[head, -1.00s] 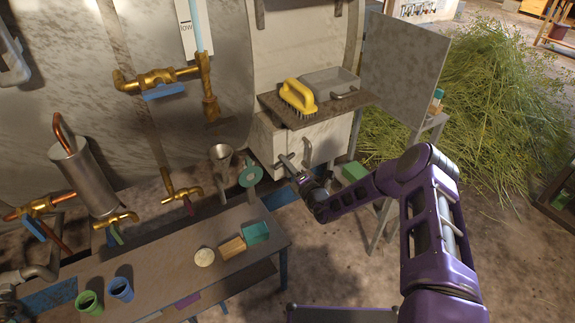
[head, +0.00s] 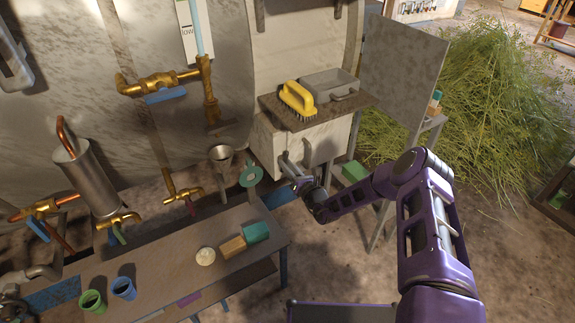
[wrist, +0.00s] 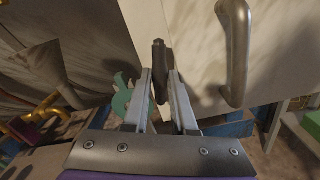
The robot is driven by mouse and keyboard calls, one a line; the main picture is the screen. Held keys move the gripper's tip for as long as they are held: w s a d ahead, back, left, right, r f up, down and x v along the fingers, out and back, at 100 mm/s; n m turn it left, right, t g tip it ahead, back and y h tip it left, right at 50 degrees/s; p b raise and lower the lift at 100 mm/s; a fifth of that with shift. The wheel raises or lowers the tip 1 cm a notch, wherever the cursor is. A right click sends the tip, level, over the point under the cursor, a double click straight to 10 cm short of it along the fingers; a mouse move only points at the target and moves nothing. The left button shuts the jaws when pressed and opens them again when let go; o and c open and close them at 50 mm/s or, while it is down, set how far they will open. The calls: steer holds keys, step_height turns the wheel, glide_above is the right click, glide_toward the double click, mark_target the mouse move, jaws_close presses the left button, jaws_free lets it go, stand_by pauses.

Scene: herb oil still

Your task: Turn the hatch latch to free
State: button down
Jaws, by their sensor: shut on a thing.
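The hatch (head: 327,139) is a pale cream door in a box low on the big tank, with a grey bar handle (head: 307,152). In the wrist view the hatch (wrist: 190,30) fills the upper middle, and its curved metal handle (wrist: 236,50) stands to the right of my fingers. The latch (wrist: 158,58) is a short dark lever at the left part of the hatch. My gripper (wrist: 160,85) is shut on the latch, with one finger on each side of it.
A brown shelf (head: 318,117) above the hatch bears a yellow brush (head: 298,98) and a grey tray (head: 330,84). A workbench (head: 165,268) with cups and small blocks stands at the left front. A grey panel (head: 402,68) and cut herbs (head: 500,110) are at the right.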

steer(key=shift+n, duration=1)
steer(key=c, duration=0.7)
jaws_free()
steer(key=p+v, duration=0.2)
steer(key=v, duration=1.5)
steer(key=shift+s+d, duration=0.15)
steer(key=shift+d, duration=0.05)
steer(key=shift+c, duration=0.3)
